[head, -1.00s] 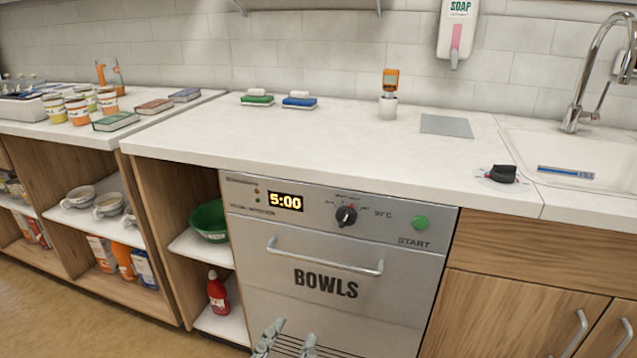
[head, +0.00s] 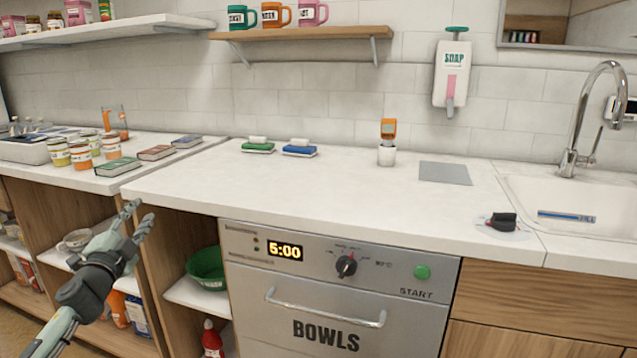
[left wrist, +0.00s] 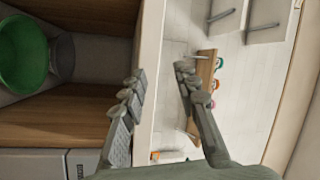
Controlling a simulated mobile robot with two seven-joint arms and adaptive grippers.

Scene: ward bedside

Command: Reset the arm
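My left gripper (head: 139,213) is raised at the left of the head view, in front of the open shelf unit, near the front edge of the counter (head: 330,200). Its two fingers are apart with nothing between them. In the left wrist view the fingers (left wrist: 160,76) also stand apart and empty. My right gripper is not in view.
The dishwasher (head: 325,338) marked BOWLS stands shut below the counter. A green bowl (head: 207,267) sits on a shelf near my left gripper. Jars (head: 80,157) and books (head: 156,153) lie on the left counter. Mugs (head: 273,15) stand on the wall shelf.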

